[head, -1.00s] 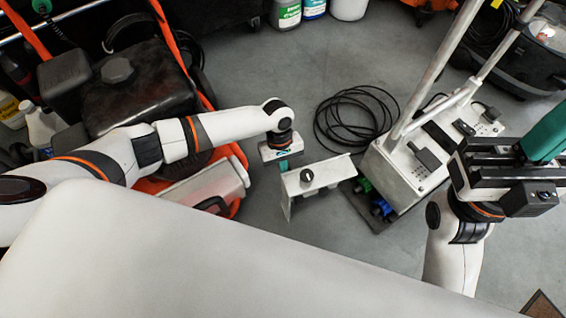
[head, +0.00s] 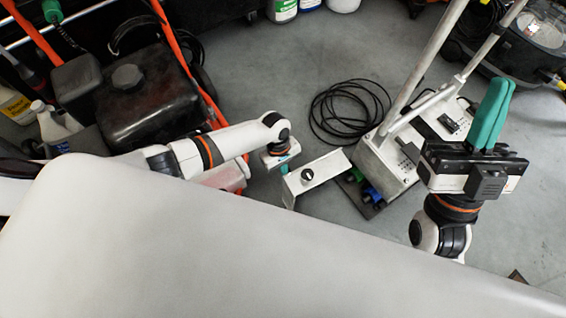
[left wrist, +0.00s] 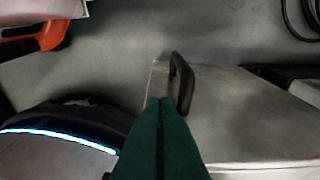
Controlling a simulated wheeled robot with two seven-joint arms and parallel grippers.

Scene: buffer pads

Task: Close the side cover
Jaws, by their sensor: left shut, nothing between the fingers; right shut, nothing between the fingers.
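The side cover (head: 330,166) is a pale panel with a black handle (head: 307,174). It stands swung out to the left of the white machine (head: 392,166). My left gripper (head: 284,168) is just left of the cover, its teal fingers pointing down and partly hidden. In the left wrist view my shut left fingers (left wrist: 161,102) are close beside the black handle (left wrist: 184,84), over the grey cover (left wrist: 235,115). I cannot tell whether they touch it. My right gripper (head: 494,112) is shut and empty, its teal fingers pointing up, right of the machine.
Blue and green parts (head: 367,190) show at the machine's open side. A black cable coil (head: 347,108) lies on the floor behind the cover. A black tank (head: 145,108) with orange tubing stands at left. A vacuum (head: 525,50) stands at back right. Grey floor is clear at the back middle.

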